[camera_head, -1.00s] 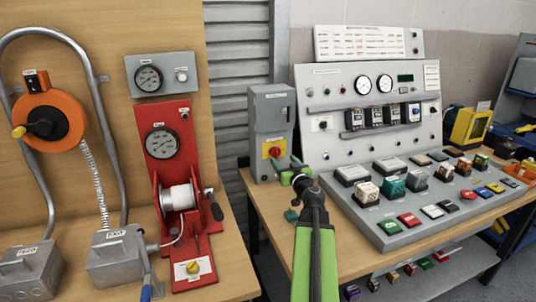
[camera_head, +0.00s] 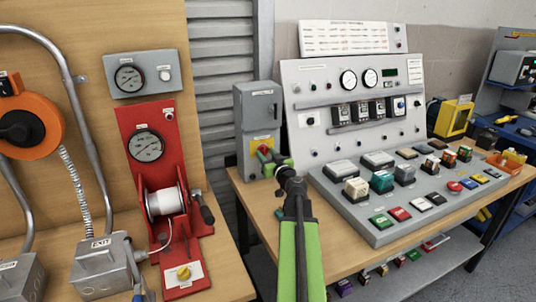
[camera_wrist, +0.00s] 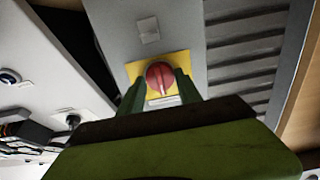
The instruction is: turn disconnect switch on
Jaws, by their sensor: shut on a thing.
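The disconnect switch is a grey upright box (camera_head: 258,110) at the left end of the console table. Its red rotary knob (camera_wrist: 161,78) sits on a yellow plate (camera_wrist: 180,64) and shows clearly in the wrist view. My gripper (camera_head: 268,158) reaches the box front in the head view. In the wrist view its two green fingers (camera_wrist: 160,90) stand on either side of the knob and are shut on it. The fingers hide the knob's sides, and in the head view they cover part of it.
A sloped grey control console (camera_head: 400,200) with several coloured blocks fills the table to the right. A red winch panel (camera_head: 148,150) stands on a wooden board at the left. A slatted shutter (camera_head: 228,70) is behind the box.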

